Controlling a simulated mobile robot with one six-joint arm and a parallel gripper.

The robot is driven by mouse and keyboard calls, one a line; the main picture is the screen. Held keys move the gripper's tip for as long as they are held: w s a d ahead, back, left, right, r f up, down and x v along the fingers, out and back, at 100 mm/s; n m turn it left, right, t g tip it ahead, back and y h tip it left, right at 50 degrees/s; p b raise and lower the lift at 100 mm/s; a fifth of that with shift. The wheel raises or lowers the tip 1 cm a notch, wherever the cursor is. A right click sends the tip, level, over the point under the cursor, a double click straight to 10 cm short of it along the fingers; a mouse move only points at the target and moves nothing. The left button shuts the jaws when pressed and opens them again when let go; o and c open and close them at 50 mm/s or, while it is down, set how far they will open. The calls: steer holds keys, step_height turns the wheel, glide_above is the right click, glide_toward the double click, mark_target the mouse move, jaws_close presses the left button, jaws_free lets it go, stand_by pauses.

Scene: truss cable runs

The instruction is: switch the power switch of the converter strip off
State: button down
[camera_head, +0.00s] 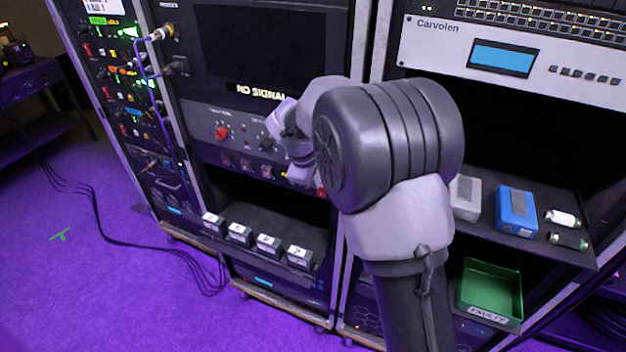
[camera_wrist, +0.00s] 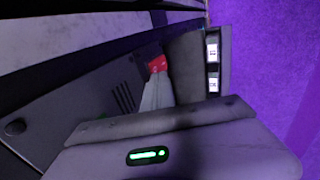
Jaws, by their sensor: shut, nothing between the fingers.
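In the wrist view a small red part (camera_wrist: 156,64), which looks like the power switch, sits just beyond the tips of my gripper (camera_wrist: 158,78). The pale fingers are together with nothing between them. I cannot tell whether they touch the red part or which way it is tipped. In the head view a red spot (camera_head: 320,191) shows at the right end of the dark strip (camera_head: 246,165) in the middle rack, beside my arm. My arm and wrist hide much of that strip, and the fingertips are not clear there.
Several black boxes with white labels (camera_head: 240,235) stand on the shelf below the strip. A red knob (camera_head: 222,132) is on the panel above. To the right are a blue box (camera_head: 516,211) and a green tray (camera_head: 491,290). Cables (camera_head: 130,243) lie on the purple floor at left.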

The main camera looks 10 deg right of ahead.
steer(key=shift+r+p, duration=0.7)
steer(key=shift+p, duration=0.1)
steer(key=shift+s+a, duration=0.1)
